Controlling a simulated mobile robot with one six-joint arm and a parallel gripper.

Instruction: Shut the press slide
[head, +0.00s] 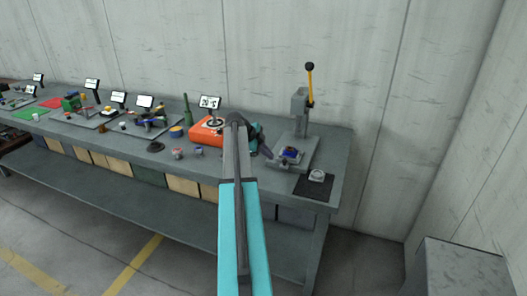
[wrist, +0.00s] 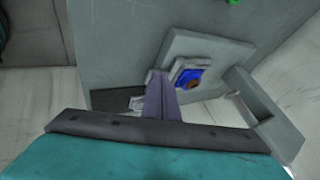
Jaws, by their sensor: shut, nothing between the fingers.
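The press (head: 300,112) stands at the right end of the bench, with a grey column and a yellow lever (head: 310,84) tipped by a black knob, pointing up. Its slide (head: 287,160) sits low at the front of the base and carries a blue nest (head: 291,153). In the wrist view the nest (wrist: 186,77) holds a small brown round part (wrist: 194,84). My gripper (head: 270,157) is shut and empty, just left of the slide. In the wrist view the fingertips (wrist: 157,73) are close to the slide's edge; I cannot tell whether they touch.
A dark mat (head: 313,188) with a pale round part (head: 317,175) lies at the bench's front right corner. An orange case (head: 205,133) is left of my arm. Several trays, tools and small screens fill the bench further left. A grey box (head: 460,270) stands at the lower right.

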